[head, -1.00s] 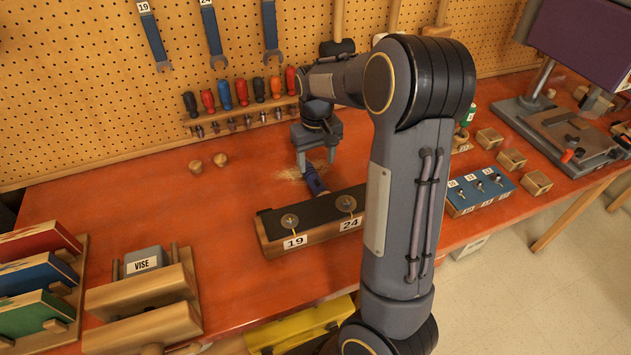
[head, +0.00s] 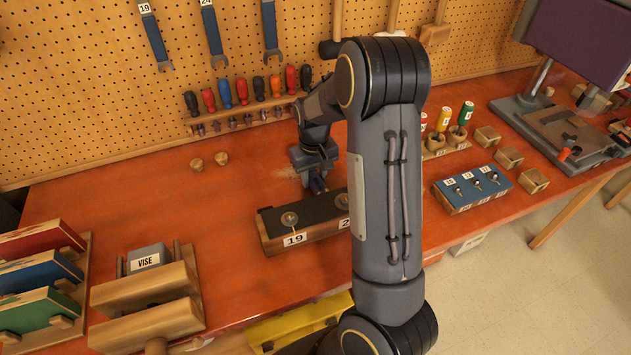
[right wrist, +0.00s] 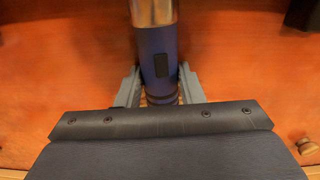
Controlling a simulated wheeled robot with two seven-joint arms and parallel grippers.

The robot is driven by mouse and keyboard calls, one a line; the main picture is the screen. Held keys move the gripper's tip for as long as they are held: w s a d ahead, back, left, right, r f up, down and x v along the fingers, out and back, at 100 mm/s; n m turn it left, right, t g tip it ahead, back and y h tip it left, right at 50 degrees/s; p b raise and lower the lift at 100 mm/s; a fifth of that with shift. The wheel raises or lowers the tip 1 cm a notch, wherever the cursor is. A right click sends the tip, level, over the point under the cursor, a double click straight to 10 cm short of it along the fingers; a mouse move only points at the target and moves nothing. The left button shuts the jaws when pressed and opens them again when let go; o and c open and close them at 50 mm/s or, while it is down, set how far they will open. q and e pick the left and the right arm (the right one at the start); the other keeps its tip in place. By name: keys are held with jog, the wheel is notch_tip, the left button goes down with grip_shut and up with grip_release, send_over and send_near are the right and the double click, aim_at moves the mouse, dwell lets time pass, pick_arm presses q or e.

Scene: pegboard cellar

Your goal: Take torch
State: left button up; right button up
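The torch is a dark blue cylinder with a dark switch patch and a bright metal end. In the right wrist view the torch (right wrist: 160,55) lies between the two grey fingers of my right gripper (right wrist: 160,85). The fingers stand on either side of it, with narrow gaps. In the head view my right gripper (head: 314,172) is low over the bench behind the black-topped block, and only a small part of the torch (head: 317,185) shows below it. The rest is hidden by the gripper and block. My left gripper is not in view.
The wooden block (head: 280,242) marked 19 and 24 is close in front of the gripper. A screwdriver rack (head: 240,115) stands behind. Two wooden knobs (head: 209,161) lie to the left. The orange-red bench (head: 130,200) is clear at left centre.

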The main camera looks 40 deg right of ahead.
aim_at(314, 175)
jog(key=c, duration=0.6)
jog(key=shift+o, duration=0.2)
jog(key=shift+r, duration=0.1)
notch_tip(314, 175, up, 18)
jog(key=b, duration=0.1)
jog(key=o, duration=0.4)
jog(key=shift+c, duration=0.2)
grip_shut()
